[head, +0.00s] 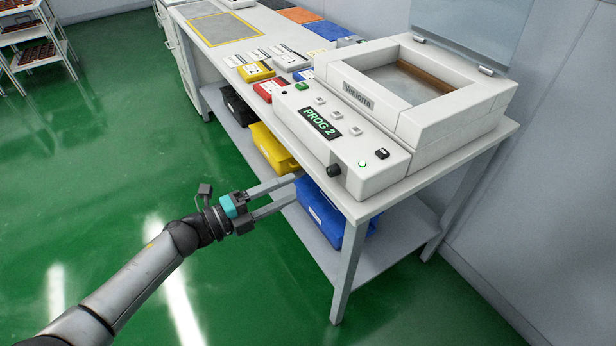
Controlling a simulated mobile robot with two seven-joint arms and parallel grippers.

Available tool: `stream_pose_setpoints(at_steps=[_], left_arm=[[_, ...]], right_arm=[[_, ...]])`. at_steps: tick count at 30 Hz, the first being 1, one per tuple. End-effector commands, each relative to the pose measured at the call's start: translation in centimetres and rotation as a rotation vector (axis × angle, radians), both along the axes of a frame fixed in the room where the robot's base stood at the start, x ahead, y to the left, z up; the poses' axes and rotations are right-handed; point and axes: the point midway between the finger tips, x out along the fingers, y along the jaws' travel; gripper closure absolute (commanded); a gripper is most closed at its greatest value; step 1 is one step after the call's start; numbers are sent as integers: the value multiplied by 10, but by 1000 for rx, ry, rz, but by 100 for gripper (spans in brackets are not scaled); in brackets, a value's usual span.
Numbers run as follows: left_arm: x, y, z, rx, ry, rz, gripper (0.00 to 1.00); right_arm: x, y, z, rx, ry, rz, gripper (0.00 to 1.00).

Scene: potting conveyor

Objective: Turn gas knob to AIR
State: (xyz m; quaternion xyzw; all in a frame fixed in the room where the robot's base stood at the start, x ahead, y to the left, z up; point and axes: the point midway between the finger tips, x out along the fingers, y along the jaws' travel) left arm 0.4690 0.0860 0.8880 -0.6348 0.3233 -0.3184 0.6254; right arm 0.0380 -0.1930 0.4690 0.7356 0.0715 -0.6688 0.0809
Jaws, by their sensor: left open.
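A small black knob (334,171) sits on the front face of a white machine (378,172), below its "PROG 2" display (319,123). It looks like the gas knob, but I cannot read an AIR mark or tell which way it points. My left gripper (294,188) is open, with its two long grey fingers apart and pointing right toward the bench front. Its tips are left of the knob and a little lower in the picture, apart from it and empty. My right gripper is not in view.
The machine stands on a white bench (400,190) with its clear lid (470,30) raised. Yellow (272,148) and blue (322,212) bins sit on the shelf below, close to my fingers. Small coloured boxes lie left of the machine. The green floor (110,150) in front is clear.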

Motion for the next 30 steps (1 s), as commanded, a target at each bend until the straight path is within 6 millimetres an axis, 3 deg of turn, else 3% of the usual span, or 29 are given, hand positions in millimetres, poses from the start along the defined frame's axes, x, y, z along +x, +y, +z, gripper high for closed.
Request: stream_pose_setpoints(at_steps=[3,9,27,30], left_arm=[[-15,21,0,1,2,1,37],[-30,41,0,0,0,0,37],[-32,45,0,-1,0,1,37],[-30,49,-9,-18,35,36,37]], right_arm=[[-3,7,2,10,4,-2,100],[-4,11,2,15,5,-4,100],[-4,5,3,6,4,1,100],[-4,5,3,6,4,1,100]])
